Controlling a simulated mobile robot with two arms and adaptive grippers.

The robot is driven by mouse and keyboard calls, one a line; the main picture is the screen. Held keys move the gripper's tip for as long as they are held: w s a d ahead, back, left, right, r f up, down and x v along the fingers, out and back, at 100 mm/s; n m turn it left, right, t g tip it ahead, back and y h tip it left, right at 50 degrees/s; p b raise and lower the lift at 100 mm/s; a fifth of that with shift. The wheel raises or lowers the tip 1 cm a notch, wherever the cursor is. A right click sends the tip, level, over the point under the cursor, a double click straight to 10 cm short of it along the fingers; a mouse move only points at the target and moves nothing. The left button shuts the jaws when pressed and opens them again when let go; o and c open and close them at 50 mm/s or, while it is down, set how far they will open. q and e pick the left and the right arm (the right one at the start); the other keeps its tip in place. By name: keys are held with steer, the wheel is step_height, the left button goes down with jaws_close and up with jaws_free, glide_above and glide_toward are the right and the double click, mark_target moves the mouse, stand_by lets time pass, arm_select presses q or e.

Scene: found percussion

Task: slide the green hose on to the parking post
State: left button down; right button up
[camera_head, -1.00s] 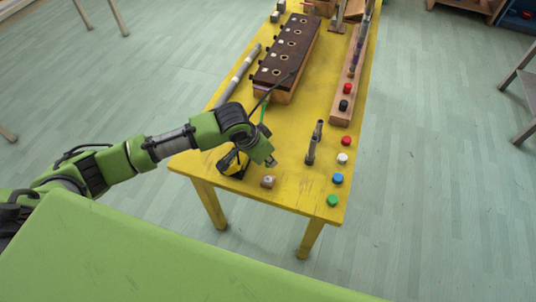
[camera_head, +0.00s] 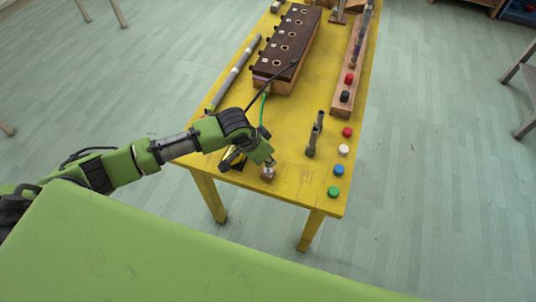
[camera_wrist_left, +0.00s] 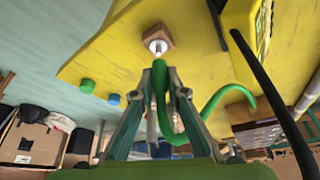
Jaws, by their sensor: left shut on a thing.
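The green hose (camera_head: 264,108) runs from beside the dark-topped box down to my left gripper (camera_head: 268,162). In the left wrist view my left gripper (camera_wrist_left: 160,80) is shut on the green hose (camera_wrist_left: 160,88) near its end, and the rest loops to the right. The parking post (camera_head: 268,173) is a short metal peg on a small wooden block near the table's front edge. In the left wrist view the post (camera_wrist_left: 158,46) is right in front of the hose end, roughly in line with it. I cannot tell whether they touch. My right gripper is not in view.
A yellow and black object (camera_head: 232,160) lies just left of the gripper. Grey upright pieces (camera_head: 313,140) and several coloured caps, such as the blue one (camera_head: 339,170), stand to the right. The dark-topped box (camera_head: 285,50) is farther back on the yellow table (camera_head: 300,185).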

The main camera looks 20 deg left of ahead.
mark_target(265, 163)
arm_select(q)
steer(key=shift+f, duration=0.4)
stand_by(0.3)
steer(key=shift+p, duration=0.4)
steer(key=shift+p, duration=0.55)
stand_by(0.9)
steer(key=shift+f+b, duration=0.3)
steer(key=shift+f, duration=1.15)
stand_by(0.3)
steer(key=c, duration=1.9)
jaws_free()
